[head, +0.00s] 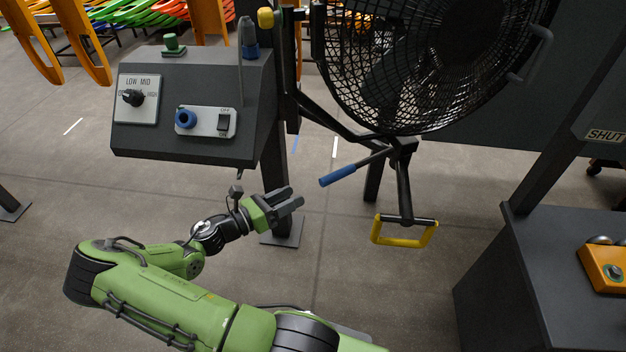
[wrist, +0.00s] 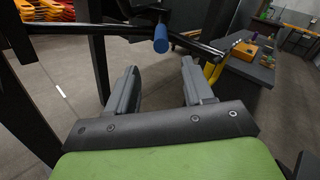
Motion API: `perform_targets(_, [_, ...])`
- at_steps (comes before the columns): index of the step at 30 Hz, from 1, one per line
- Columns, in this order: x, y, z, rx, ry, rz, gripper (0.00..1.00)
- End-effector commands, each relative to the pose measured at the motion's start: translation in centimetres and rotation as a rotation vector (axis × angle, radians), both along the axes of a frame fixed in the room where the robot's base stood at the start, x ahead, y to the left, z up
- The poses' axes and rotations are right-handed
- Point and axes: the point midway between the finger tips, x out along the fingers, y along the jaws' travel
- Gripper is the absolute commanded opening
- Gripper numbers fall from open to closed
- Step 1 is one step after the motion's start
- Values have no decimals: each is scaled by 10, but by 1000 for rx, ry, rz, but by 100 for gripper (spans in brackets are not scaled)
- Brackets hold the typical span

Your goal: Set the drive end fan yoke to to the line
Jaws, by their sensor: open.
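A large black caged fan (head: 440,60) hangs at the upper right in the head view. Below it are a dark yoke arm (head: 403,190) with a yellow loop handle (head: 428,238) at its bottom end and a lever with a blue grip (head: 337,175). The blue grip also shows in the wrist view (wrist: 161,40), beyond the fingers. My green arm's gripper (head: 295,198) is left of the blue grip and yellow handle, apart from both. Its fingers are spread and empty in the wrist view (wrist: 159,70). A white line (head: 334,147) shows behind the lever; whether it is the task's line I cannot tell.
A grey control box (head: 190,105) with a LOW/MID knob (head: 133,98), a blue knob (head: 185,118) and a switch (head: 226,121) stands left of the fan. A dark cabinet (head: 500,270) with an orange box (head: 606,266) is at right. Dark posts flank the fan.

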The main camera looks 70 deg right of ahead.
Motion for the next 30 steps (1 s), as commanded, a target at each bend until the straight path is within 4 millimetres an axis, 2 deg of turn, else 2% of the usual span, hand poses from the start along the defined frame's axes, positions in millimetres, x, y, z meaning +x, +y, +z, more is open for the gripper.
perform_targets(12, [-64, -81, -2, 0, -5, -8, 52])
perform_targets(16, [-79, -102, -2, 1, -6, -6, 52])
perform_targets(21, [-89, -116, -1, 2, -5, -5, 52])
perform_targets(28, [-89, -117, 0, 2, -6, -3, 52])
perform_targets(29, [-89, -117, 0, 2, -6, -3, 50])
perform_targets(30, [-89, -117, 0, 2, -6, -3, 44])
